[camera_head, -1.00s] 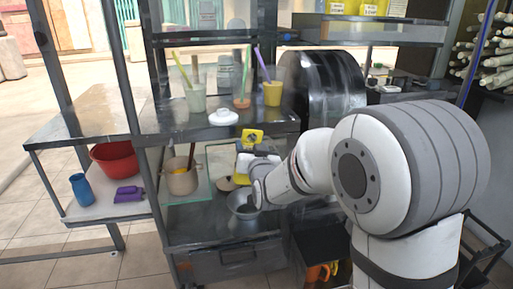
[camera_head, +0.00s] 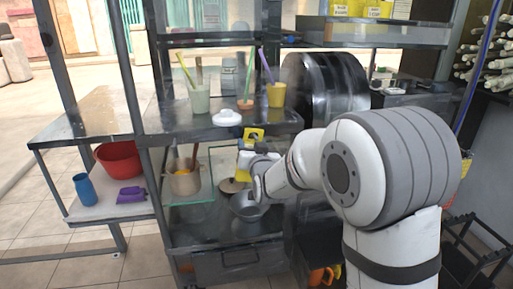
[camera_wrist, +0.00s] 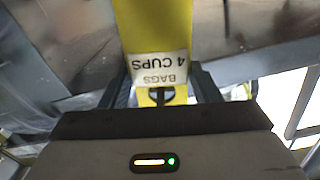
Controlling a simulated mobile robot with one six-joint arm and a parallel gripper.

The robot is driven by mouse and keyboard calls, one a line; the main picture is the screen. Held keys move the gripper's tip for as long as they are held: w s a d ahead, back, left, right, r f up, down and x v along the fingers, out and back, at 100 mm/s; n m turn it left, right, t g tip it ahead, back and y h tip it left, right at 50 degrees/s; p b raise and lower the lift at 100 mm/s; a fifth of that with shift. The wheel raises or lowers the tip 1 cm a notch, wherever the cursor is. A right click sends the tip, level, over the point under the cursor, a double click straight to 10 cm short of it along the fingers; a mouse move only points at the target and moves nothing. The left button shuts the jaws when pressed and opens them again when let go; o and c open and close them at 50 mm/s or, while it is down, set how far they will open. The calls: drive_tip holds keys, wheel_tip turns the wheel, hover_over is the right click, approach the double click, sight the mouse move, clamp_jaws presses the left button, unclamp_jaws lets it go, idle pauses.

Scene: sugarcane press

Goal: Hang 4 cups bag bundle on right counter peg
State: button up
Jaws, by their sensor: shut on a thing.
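The yellow 4 cups bag bundle (camera_wrist: 150,28) fills the upper middle of the wrist view, its white "BAGS 4 CUPS" label upside down. My gripper (camera_wrist: 162,92) is shut on the bundle's end near the label. In the head view the bundle (camera_head: 245,163) shows as a yellow strip beside my gripper (camera_head: 258,178), in front of the shelf unit and below its upper worktop. The gripper's fingertips are hard to make out there. I cannot pick out the right counter peg in either view.
A metal pot (camera_head: 247,207) and a tan pot (camera_head: 184,181) stand on the lower shelves. Cups with colored sticks and a white lid (camera_head: 227,118) stand on the worktop (camera_head: 180,122). A dark drum (camera_head: 330,82) is behind my arm. Yellow labeled items (camera_head: 372,10) are at the top.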

drive_tip(key=shift+f, duration=0.1)
idle(0.3)
drive_tip(key=o, duration=0.5)
drive_tip(key=shift+o, duration=0.5)
drive_tip(key=shift+w+f, duration=0.15)
drive_tip(key=o, duration=0.4)
